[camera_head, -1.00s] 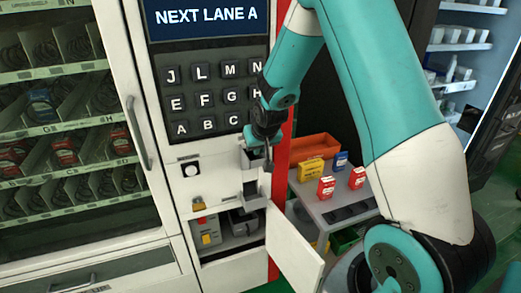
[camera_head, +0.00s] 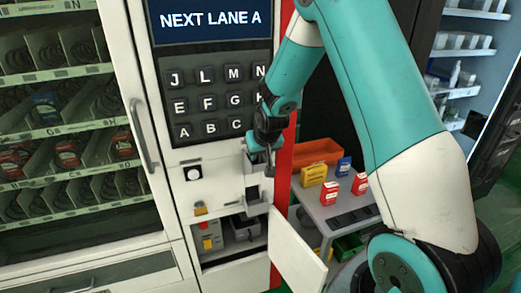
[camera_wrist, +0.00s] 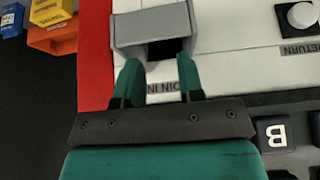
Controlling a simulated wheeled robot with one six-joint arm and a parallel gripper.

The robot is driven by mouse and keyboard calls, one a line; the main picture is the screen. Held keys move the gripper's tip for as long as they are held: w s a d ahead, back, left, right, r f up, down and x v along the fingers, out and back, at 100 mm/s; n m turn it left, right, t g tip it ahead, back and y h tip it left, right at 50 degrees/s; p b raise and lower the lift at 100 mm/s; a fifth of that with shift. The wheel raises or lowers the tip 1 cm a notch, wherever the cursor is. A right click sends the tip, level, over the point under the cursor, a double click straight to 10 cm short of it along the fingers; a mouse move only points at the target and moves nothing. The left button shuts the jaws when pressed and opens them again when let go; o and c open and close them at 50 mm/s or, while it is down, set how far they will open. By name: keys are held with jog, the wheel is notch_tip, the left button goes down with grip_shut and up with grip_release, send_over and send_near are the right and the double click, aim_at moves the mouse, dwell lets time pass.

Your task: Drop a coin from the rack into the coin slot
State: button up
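The coin slot is a grey metal hood with a dark opening on the white machine front, below the keypad; it shows in the wrist view (camera_wrist: 155,32) and the head view (camera_head: 256,161). A "COIN IN" label (camera_wrist: 163,87) appears upside down beside it. My gripper (camera_wrist: 158,65) has two green fingers held apart, with their tips at the hood's opening; the label shows between them. I see no coin between the fingers. In the head view my gripper (camera_head: 268,168) is right at the slot. I cannot make out a coin rack or any coins.
A round return button (camera_head: 193,173) sits left of the slot. Below, a white door (camera_head: 297,252) stands open from a compartment. A grey table (camera_head: 325,212) with small boxes and an orange bin (camera_head: 318,151) is at right. The lit keypad (camera_head: 212,103) is above.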

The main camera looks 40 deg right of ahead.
jog(key=b+v, duration=0.4)
jog(key=v, duration=1.3)
jog(key=shift+r, duration=0.2)
jog(key=shift+a, duration=0.1)
jog(key=s+a+f+n+g+y+b, duration=0.1)
jog(key=s+a+n+g+y, duration=0.1)
jog(key=s+a, duration=0.5)
jog(key=s+a+f+n+g+y+b, duration=0.1)
jog(key=s+a+f+n+g+y, duration=0.1)
jog(key=s+a+n, duration=0.3)
jog(key=s+a+f+n+g+y+b, duration=0.1)
jog(key=s+a+f+n, duration=0.1)
jog(key=s+a, duration=0.8)
jog(key=shift+s+a+f+n+g+y, duration=0.3)
jog(key=shift+n+g+y, duration=0.1)
jog(key=shift+n, duration=0.3)
